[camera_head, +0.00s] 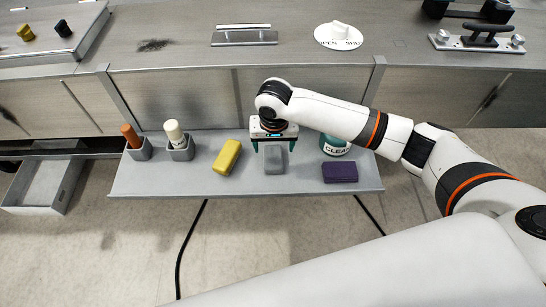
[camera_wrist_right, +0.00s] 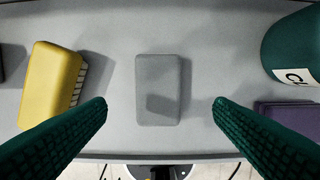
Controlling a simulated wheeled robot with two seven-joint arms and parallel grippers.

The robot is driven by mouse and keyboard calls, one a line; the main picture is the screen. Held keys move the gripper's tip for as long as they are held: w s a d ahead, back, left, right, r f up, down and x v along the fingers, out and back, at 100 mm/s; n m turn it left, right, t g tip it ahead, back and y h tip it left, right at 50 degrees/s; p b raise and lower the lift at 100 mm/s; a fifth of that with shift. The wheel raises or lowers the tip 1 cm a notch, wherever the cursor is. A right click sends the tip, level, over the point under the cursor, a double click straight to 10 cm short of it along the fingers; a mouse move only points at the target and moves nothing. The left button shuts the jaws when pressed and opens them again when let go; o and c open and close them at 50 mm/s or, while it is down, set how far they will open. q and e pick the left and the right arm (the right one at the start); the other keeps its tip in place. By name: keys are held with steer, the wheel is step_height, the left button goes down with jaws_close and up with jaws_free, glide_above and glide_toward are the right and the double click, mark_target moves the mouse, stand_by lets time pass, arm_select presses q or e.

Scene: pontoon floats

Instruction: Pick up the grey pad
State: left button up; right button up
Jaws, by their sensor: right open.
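The grey pad (camera_head: 275,160) lies on the grey shelf below the counter, between a yellow block and a purple block. My right gripper (camera_head: 272,147) is right above it in the head view and partly covers it. In the right wrist view the grey pad (camera_wrist_right: 158,90) lies flat, with a dark shadow patch on its face. The two green fingers of my right gripper (camera_wrist_right: 160,108) are spread wide, one on each side of the pad and apart from it. Nothing is between them in their grip. My left gripper is not in view.
On the shelf (camera_head: 150,183) stand a yellow block (camera_head: 228,157), a purple block (camera_head: 340,172), a green container (camera_head: 335,147) and two holders with an orange stick (camera_head: 130,135) and a white stick (camera_head: 174,133). An open drawer (camera_head: 38,190) is at the left.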

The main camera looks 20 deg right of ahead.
mark_target(273, 157)
steer(key=shift+w+f+p, duration=0.25)
steer(key=shift+f, duration=1.45)
steer(key=shift+w+f+p, duration=0.2)
steer(key=shift+f+p, duration=0.05)
steer(key=shift+f, duration=1.45)
steer(key=c, duration=1)
steer(key=shift+r+b, duration=0.45)
steer(key=shift+r, duration=4.6)
steer(key=shift+c, duration=0.2)
